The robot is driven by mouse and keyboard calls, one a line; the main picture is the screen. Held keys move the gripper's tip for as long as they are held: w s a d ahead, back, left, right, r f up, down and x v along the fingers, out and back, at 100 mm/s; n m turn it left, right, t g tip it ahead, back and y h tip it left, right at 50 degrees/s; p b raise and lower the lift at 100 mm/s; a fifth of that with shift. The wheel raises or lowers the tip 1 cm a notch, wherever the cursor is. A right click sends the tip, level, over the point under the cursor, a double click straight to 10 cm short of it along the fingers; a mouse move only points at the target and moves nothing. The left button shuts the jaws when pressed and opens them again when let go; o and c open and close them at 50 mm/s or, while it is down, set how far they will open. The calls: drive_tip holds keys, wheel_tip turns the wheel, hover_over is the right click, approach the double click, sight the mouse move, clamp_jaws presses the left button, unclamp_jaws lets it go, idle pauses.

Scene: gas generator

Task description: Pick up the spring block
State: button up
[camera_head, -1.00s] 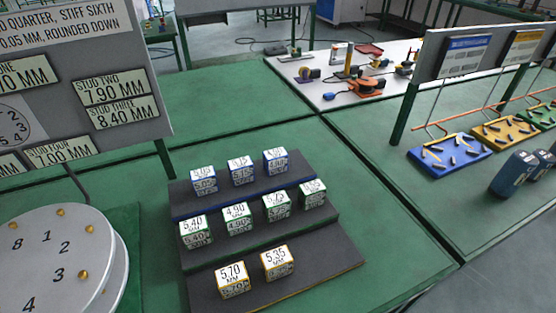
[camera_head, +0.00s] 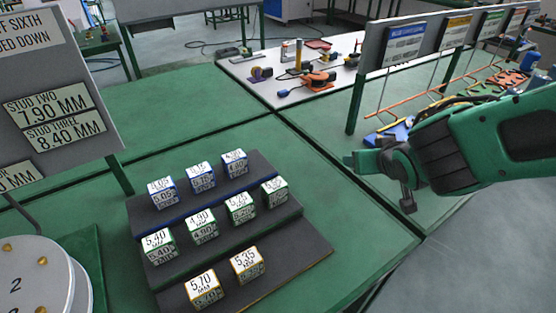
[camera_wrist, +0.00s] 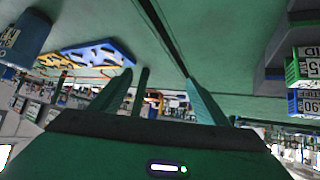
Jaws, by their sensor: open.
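Several small cube blocks with printed MM values stand on a dark three-step stand (camera_head: 285,258). The front step holds a yellow-edged 5.70 block (camera_head: 203,288) and a 5.35 block (camera_head: 246,264). The middle step holds green-edged blocks, among them 5.40 (camera_head: 158,246) and 4.90 (camera_head: 202,225). The back step holds blue-edged blocks (camera_head: 202,177). No block is marked as a spring block, so I cannot tell which is meant. My gripper (camera_head: 380,182) is open and empty, to the right of the stand and apart from it. Its fingers also show in the wrist view (camera_wrist: 160,92).
Signboards (camera_head: 55,115) list stud values at left, above a round numbered plate (camera_head: 35,283). A white board with tools (camera_head: 290,75) lies at the back. Signs on a frame (camera_head: 405,45) stand behind my arm. The green table between stand and arm is clear.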

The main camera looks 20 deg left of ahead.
drive_tip(key=s+a+n+y, duration=0.3)
drive_tip(key=s+a+y, duration=0.15)
drive_tip(key=a, duration=0.85)
drive_tip(key=n+g+y, duration=0.1)
drive_tip(key=n+y, duration=0.2)
approach(238, 164)
drive_tip(key=x, duration=0.6)
drive_tip(key=shift+a, duration=0.25)
drive_tip(key=shift+x, duration=2.95)
drive_tip(key=shift+w+d, duration=0.1)
drive_tip(key=c, duration=1.4)
